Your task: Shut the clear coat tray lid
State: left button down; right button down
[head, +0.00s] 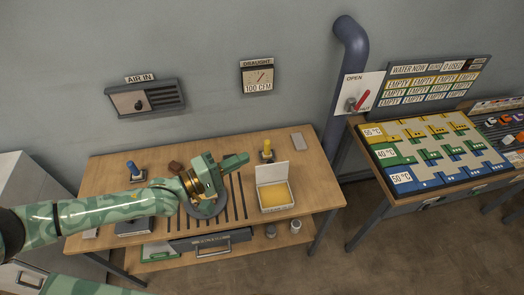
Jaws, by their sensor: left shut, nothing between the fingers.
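The clear coat tray (290,207) is a white box with amber contents on the wooden bench, right of the middle. Its lid (273,174) stands up, open, along the tray's back edge. My left gripper (243,159) is shut and empty. It appears to the left of the raised lid and a little above it in the picture, apart from it. My left arm hides part of the bench. My right gripper is out of view.
A yellow-topped item (267,150) stands behind the lid. A blue-topped item (133,171) stands at the bench's left. Dark slots (239,196) lie left of the tray. A grey block (298,141) lies at the back right. The bench (322,190) is clear right of the tray.

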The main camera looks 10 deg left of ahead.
aim_at(272, 171)
jog(key=i+j, duration=0.15)
jog(key=i, duration=0.25)
jog(key=i+j, duration=0.15)
jog(key=i, duration=0.25)
